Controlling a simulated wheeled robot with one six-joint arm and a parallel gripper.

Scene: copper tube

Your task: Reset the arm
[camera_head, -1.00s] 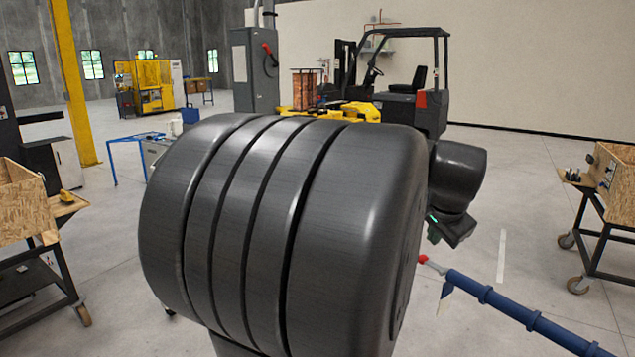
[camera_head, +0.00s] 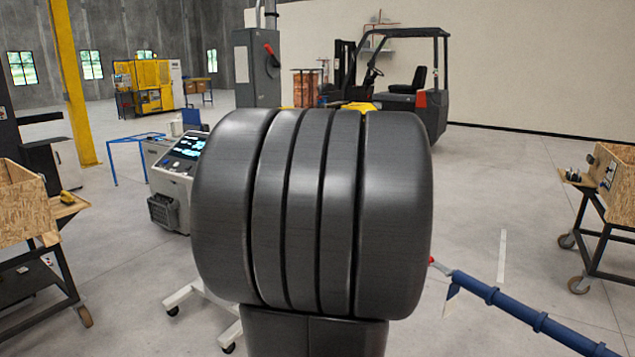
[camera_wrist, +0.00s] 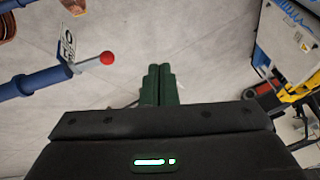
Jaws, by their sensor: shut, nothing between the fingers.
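My arm fills the middle of the head view as large dark grey rounded links, and it hides much of what lies behind it. My gripper is hidden in the head view. In the wrist view my gripper (camera_wrist: 160,72) shows as two dark green fingers side by side, touching, with nothing between them. Below the fingers is the dark gripper body with a lit green-white light. The fingers point out over bare grey floor.
A blue pipe with a red ball (camera_wrist: 107,58) is left of the fingers; it also shows at lower right in the head view (camera_head: 520,312). A console cart (camera_head: 178,165) stands left of my arm. Wooden-box carts stand at left (camera_head: 22,205) and right (camera_head: 612,175). A forklift (camera_head: 410,95) stands behind.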

